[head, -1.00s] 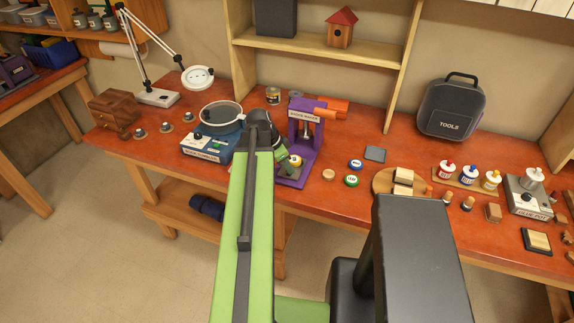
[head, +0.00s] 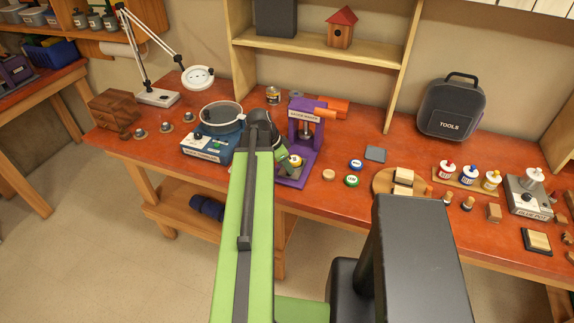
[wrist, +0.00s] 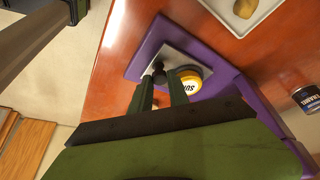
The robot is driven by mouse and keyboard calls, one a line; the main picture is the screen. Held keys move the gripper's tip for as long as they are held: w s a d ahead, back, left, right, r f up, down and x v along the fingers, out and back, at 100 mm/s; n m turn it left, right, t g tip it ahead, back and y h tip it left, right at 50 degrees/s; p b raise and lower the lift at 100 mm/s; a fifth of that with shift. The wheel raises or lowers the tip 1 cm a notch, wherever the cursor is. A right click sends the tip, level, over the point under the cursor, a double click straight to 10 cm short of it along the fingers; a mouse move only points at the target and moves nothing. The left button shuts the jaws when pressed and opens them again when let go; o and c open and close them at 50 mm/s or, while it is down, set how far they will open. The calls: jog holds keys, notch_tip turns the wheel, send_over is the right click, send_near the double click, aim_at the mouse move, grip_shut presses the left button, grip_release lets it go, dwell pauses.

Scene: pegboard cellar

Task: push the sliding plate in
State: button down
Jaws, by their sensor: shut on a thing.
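The purple badge press (head: 305,135) stands on the orange-red bench near the middle of the head view. Its grey sliding plate (wrist: 178,58) shows in the wrist view, lying in the purple base. A yellow-rimmed round badge (wrist: 189,79) with dark lettering sits on the plate; it also shows in the head view (head: 296,162). A small dark knob (wrist: 158,70) stands at the plate's near edge. My gripper (wrist: 161,80) is shut on this knob, beside the badge. In the head view my arm hides part of the press's left side.
A blue machine with a round pan (head: 219,117) stands close to the left of my gripper. Round badges (head: 352,181) and a wooden disc lie to the right of the press. A can (head: 273,95) stands behind it. A pale tray (wrist: 245,12) shows in the wrist view.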

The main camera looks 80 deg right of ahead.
jog(key=d, duration=0.3)
jog(key=s+d, duration=0.1)
jog(key=d, duration=0.5)
jog(key=shift+s+d, duration=0.15)
jog(key=shift+s, duration=0.25)
jog(key=c, duration=1.3)
grip_release()
jog(key=shift+r, duration=0.1)
jog(key=p+v, duration=1.6)
jog(key=v, duration=0.1)
jog(key=shift+r, duration=0.15)
